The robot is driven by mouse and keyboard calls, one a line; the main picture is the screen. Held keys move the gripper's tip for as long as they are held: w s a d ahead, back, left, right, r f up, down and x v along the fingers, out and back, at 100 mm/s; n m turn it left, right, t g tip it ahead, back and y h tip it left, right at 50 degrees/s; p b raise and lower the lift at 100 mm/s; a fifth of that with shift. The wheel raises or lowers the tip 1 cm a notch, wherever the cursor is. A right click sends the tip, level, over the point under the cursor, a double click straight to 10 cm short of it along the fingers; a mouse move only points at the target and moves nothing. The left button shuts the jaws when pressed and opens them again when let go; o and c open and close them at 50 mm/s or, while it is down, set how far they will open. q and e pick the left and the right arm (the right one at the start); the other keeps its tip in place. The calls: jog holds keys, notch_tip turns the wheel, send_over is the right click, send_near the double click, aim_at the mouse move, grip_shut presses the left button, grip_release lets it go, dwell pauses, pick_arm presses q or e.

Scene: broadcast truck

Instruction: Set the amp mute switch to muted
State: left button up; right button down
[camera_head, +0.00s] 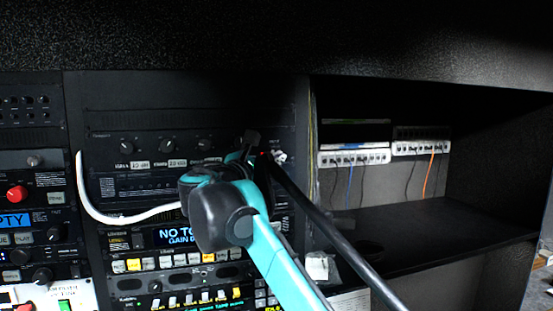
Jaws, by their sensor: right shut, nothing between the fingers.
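The amp panel (150,148) is a dark rack unit with several round knobs in a row and small white labels below them. A small red light (262,153) shows near its right end. My right gripper (251,137) is shut and empty, in front of the right end of this panel. My teal and black right arm hides part of the panel there. The mute switch cannot be made out; the gripper may cover it. Whether the fingertips touch the panel cannot be told. My left gripper is not in view.
A white cable (120,217) loops in front of the rack at left. Below are a unit with a blue display (178,236) and rows of lit buttons. At right, an open dark shelf (440,225) has white socket strips (353,157) and thin cables above it.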

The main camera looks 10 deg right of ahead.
jog(key=shift+s, duration=0.2)
jog(key=shift+s+r, duration=0.1)
jog(key=shift+s, duration=0.45)
jog(key=s, duration=0.5)
jog(key=shift+d+r, duration=0.1)
jog(key=shift+r, duration=0.15)
